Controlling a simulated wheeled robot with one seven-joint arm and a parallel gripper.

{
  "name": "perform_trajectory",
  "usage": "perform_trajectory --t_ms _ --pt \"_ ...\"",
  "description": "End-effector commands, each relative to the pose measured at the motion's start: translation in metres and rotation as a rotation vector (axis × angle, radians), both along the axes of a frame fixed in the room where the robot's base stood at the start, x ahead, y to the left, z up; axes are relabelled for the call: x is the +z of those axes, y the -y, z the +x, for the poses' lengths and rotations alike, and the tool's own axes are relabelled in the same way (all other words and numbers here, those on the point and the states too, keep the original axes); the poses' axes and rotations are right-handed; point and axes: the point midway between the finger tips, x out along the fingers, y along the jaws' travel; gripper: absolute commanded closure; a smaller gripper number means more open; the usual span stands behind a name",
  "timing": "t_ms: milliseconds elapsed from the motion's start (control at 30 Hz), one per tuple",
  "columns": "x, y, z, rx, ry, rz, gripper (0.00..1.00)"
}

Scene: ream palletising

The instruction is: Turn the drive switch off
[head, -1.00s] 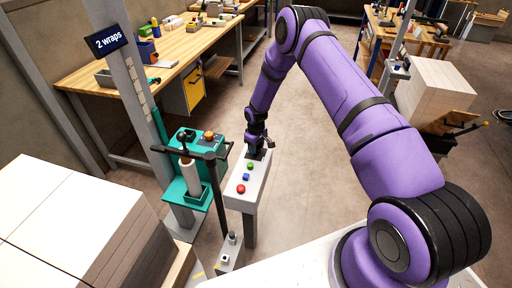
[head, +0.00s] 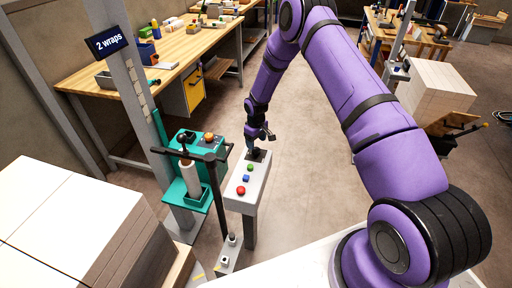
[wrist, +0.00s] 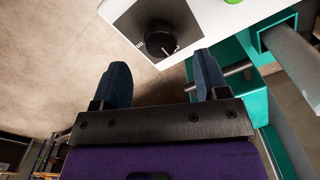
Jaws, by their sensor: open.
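The drive switch (wrist: 156,40) is a black rotary knob on a dark square plate at the end of the white control box (head: 246,196). In the wrist view a light pointer mark shows at the knob's lower right, and small lettering sits beside it. My gripper (wrist: 160,82) is open, with its two blue-grey fingers apart and nothing between them. The knob lies just beyond the fingertips, roughly in line with the gap, and looks untouched. In the head view the knob (head: 256,155) is at the far end of the box, below my gripper.
Green, blue and red buttons (head: 241,190) line the box top nearer me. A teal wrapping carriage (head: 177,196) with a film roll and a dark post stand just left. A stack of white-topped reams (head: 60,220) fills the lower left. Open floor lies to the right.

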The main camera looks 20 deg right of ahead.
Motion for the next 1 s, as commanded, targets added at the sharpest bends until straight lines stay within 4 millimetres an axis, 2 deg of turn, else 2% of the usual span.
perform_trajectory --t_ms 100,333,500,1000 --pt "0.024 0.000 0.001 0.000 0.003 0.001 0.32" --pt "0.055 -0.001 0.000 0.000 0.002 0.001 0.32" --pt "0.063 0.000 0.000 0.001 0.000 0.001 0.32" --pt "0.067 0.000 0.000 -0.001 0.003 -0.001 0.32"
